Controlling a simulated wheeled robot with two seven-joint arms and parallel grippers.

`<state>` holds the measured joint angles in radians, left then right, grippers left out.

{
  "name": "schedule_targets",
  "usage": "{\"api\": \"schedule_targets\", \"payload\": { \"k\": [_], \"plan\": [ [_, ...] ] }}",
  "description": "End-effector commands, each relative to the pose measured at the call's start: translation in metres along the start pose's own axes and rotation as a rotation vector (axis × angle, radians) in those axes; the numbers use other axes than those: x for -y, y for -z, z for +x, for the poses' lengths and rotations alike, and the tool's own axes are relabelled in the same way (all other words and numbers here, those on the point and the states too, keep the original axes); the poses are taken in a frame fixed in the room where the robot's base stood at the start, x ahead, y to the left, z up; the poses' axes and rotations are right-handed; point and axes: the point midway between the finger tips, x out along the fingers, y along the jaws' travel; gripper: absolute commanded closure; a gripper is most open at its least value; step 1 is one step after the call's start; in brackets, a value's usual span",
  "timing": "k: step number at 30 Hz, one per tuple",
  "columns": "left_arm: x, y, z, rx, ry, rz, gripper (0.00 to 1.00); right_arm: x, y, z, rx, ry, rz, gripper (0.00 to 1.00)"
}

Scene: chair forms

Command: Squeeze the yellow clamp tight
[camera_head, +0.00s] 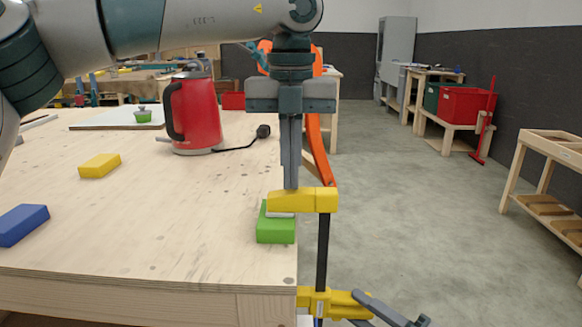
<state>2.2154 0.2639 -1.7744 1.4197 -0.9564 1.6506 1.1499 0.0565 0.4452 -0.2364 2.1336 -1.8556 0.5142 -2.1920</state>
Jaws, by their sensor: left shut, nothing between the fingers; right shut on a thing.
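The yellow clamp (318,200) stands at the table's right edge. Its upper jaw lies over a green block (275,231), with a thin pale pad between them. Its dark bar runs down beside the edge to a yellow lower part (316,302). My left gripper (291,186) points straight down, shut and empty, with its fingertips at the top of the upper jaw; I cannot tell whether they touch. My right gripper (358,306) comes in at the bottom, shut on the clamp's lower part. The picture's bottom edge cuts it off. Whether the lower jaw presses on the table's underside is hidden.
On the wooden table (190,240) are a yellow block (100,166), a blue block (22,225) and a red kettle (198,115) with a dark cord. An orange curved strip (318,150) stands behind the clamp. The floor to the right is open up to a wooden cart (550,150).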

Motion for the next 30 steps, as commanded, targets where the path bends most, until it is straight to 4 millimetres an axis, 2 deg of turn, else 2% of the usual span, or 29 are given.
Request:
{"api": "schedule_targets", "payload": {
  "k": [30],
  "plan": [
    [0.0000,0.0007,0.0083,-0.005,-0.004,0.002,1.00,0.0084,-0.0004,0.0008,0.000,0.006,-0.001,1.00]
  ]
}}
